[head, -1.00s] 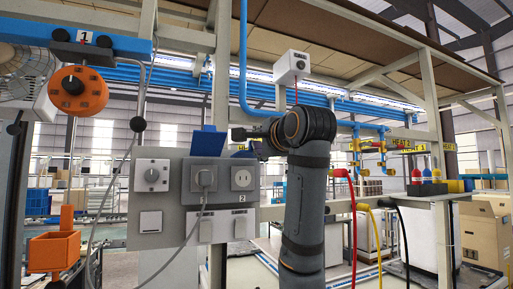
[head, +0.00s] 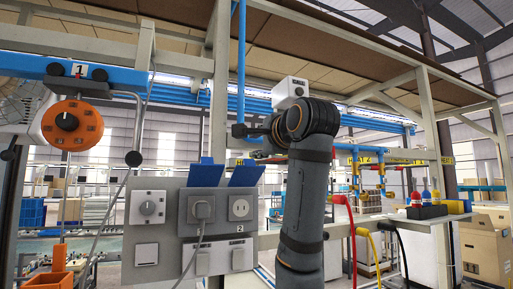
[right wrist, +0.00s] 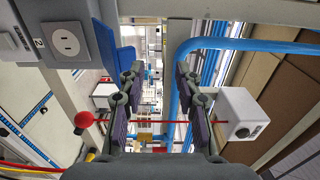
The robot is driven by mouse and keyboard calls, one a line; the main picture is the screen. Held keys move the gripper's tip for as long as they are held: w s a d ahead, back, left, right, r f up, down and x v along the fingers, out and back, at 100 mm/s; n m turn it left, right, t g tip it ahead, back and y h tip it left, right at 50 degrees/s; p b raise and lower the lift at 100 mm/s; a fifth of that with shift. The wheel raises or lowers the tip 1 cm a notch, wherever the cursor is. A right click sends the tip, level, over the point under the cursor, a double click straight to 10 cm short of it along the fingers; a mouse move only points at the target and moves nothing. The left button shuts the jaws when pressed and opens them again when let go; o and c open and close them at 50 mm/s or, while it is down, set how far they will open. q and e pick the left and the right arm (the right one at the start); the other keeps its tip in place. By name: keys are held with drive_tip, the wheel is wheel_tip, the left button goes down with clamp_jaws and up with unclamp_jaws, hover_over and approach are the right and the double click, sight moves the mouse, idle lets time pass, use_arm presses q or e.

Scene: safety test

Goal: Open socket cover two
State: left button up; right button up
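Socket two (head: 239,209) is the right-hand socket on the grey wall panel, with a "2" label below it. Its blue cover (head: 246,177) stands raised above it, leaving the socket face bare. The socket (right wrist: 65,42) and the blue cover (right wrist: 105,47) also show in the right wrist view. My right gripper (head: 243,131) is above the cover in the head view. In the right wrist view, its fingers (right wrist: 157,88) are apart with nothing between them. The cover is beside the left finger; I cannot tell whether they touch. My left gripper is out of view.
The left-hand socket holds a grey plug (head: 202,211) under its own raised blue cover (head: 206,173). A dial box (head: 148,207) is at the panel's left. A white box (head: 290,91) hangs on the frame behind my right arm. A blue pipe (head: 240,60) runs down above the panel.

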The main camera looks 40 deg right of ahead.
drive_tip(key=shift+r, duration=0.35)
drive_tip(key=v, duration=0.7)
drive_tip(key=shift+s, duration=0.3)
drive_tip(key=shift+w, duration=0.1)
drive_tip(key=shift+f, duration=0.1)
